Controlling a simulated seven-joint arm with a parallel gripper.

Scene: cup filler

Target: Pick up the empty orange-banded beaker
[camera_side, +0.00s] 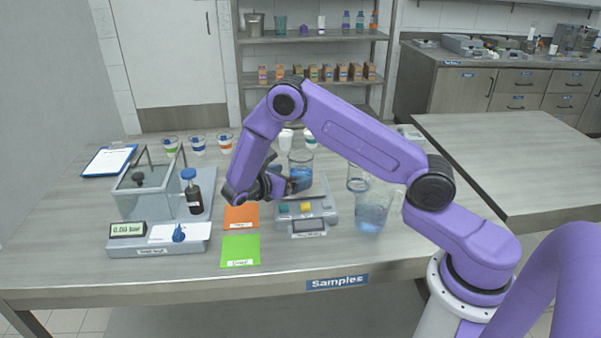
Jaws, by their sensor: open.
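The orange-banded beaker (224,143) stands upright at the back of the bench, rightmost in a row with a blue-banded beaker (197,144) and a green-banded beaker (170,145). It looks empty, though it is small in view. My gripper (291,185) is open, low over the middle of the bench, to the right of and nearer than the orange-banded beaker. It is beside a glass beaker with blue liquid (301,174); I cannot tell whether they touch. My arm partly hides the fingers.
A button device (306,212) sits below my gripper. A clear pitcher (373,207) stands to its right. An orange card (241,217) and a green card (240,251) lie left of it. A glass-cased balance (150,190) and a dark bottle (193,194) stand at left.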

